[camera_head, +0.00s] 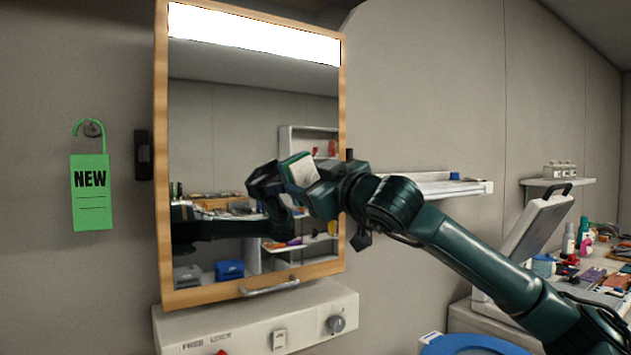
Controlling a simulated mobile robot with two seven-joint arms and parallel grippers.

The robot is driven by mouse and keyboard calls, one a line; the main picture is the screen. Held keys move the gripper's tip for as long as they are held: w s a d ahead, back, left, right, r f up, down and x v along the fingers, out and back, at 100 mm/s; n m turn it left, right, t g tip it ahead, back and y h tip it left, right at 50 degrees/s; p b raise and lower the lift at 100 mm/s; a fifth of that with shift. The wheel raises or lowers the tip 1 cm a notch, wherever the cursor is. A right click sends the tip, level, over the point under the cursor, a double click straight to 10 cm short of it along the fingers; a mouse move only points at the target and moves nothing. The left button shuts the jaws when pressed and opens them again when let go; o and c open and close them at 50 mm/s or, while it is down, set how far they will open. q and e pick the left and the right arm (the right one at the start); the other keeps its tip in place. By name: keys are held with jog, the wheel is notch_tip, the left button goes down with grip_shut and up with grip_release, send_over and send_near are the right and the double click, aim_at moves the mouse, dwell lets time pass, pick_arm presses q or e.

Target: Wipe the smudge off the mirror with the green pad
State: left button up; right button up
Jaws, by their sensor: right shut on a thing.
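The mirror (215,120) hangs on the wall in a wooden frame, with a bright light strip across its top. My right gripper (306,183) is in front of the right part of the glass, shut on the green pad (293,159). The pad shows a green edge and a pale face. I cannot tell whether it touches the glass. I make out no smudge on the uncovered glass; the gripper and pad hide part of it. The dark arm shape left of the gripper is a reflection. My left gripper is not in view.
A green tag marked NEW (90,192) hangs on a hook at left. A white panel with a knob (254,322) sits under the mirror. A wall shelf (435,187) is behind my right arm. A cluttered counter (600,280) and a blue round lid (467,345) are at right.

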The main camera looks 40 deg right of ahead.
aim_at(243, 181)
jog(key=shift+w+a, duration=0.2)
jog(key=shift+a, duration=3.45)
jog(key=shift+w+a, duration=0.15)
jog(key=shift+a, duration=1.8)
jog(key=shift+f, duration=0.1)
jog(key=shift+s+a, duration=0.1)
jog(key=shift+s, duration=0.25)
jog(key=shift+s+a+b, duration=0.1)
jog(key=shift+s+b, duration=0.5)
jog(key=shift+s, duration=2)
jog(key=s, duration=0.3)
